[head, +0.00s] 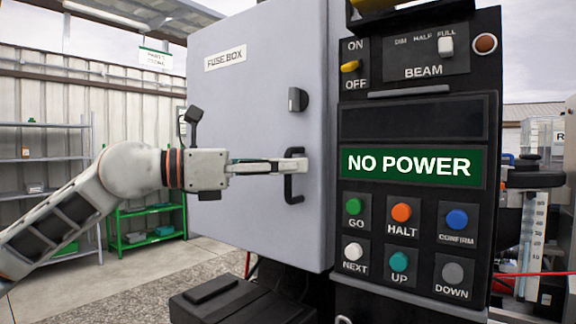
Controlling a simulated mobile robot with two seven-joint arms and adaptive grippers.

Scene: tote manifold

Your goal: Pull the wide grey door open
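The wide grey door (240,110) bears a FUSE BOX label and fills the middle left of the head view. Its right edge is beside the black control panel, and it looks closed. A black upright handle (290,190) sits low near that edge, with a small black latch knob (297,99) above it. My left gripper (303,163) reaches in from the left with its fingers across the handle, hiding the handle's middle. The fingers look close together, but I see them side-on and cannot tell whether they grip the handle. I cannot make out my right gripper.
The black control panel (415,115) stands right beside the door, with coloured buttons and a green NO POWER display (413,165). Grey shelves (40,125) and a green rack (120,225) stand farther back on the left. The floor left of the door looks clear.

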